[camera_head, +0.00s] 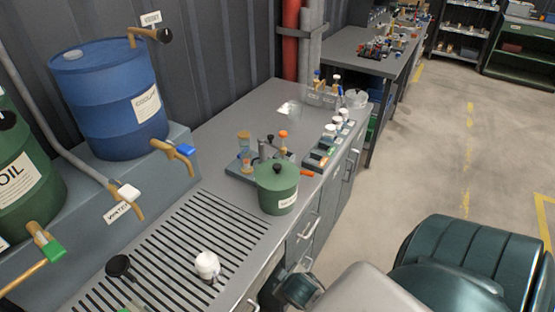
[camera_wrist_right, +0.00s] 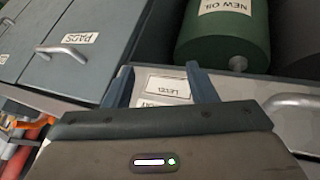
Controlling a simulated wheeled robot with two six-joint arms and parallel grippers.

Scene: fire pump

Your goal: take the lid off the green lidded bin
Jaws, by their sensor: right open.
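The green lidded bin (camera_head: 277,197) stands upright on the grey workbench, near its front edge, in the head view. A white label is on the bin's front, too small to read. My right gripper (camera_wrist_right: 162,78) shows in the right wrist view, with its two blue-grey fingers apart and nothing between them. It faces cabinet fronts, away from the lid. My left gripper is not in view.
A blue drum (camera_head: 112,100) and a green oil drum (camera_head: 27,180) with taps stand left. A tray (camera_head: 240,171) with small parts is behind the bin, and white-capped bottles (camera_head: 337,122) stand beyond. In the right wrist view, a green NEW OIL drum (camera_wrist_right: 222,42) is close.

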